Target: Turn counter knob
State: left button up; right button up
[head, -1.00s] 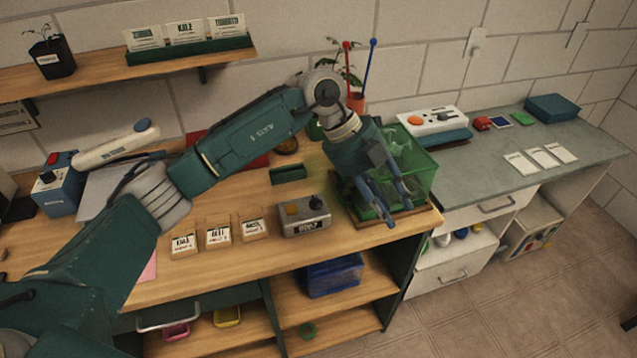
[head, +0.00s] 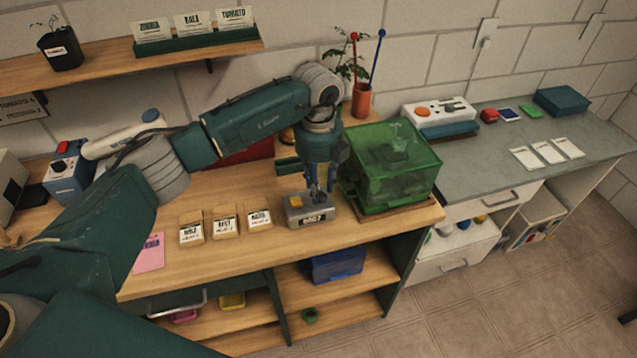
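The counter (head: 309,216) is a small grey box with a yellow-orange button on top and a dark label on its front. It stands on the wooden bench beside the green tank. My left gripper (head: 319,192) points straight down over the right part of the counter's top, where the knob is. The gripper's fingers hide the knob, and I cannot tell if they touch or grip it. My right gripper is not in view.
A green transparent tank (head: 392,170) stands close to the right of my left gripper. Several seed packets (head: 225,227) lie left of the counter. A red pot (head: 361,100) with tall sticks stands behind. The bench front before the counter is clear.

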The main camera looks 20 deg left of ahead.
pick_arm(q)
jog(key=shift+f, duration=0.55)
jog(key=shift+c, duration=0.3)
grip_shut()
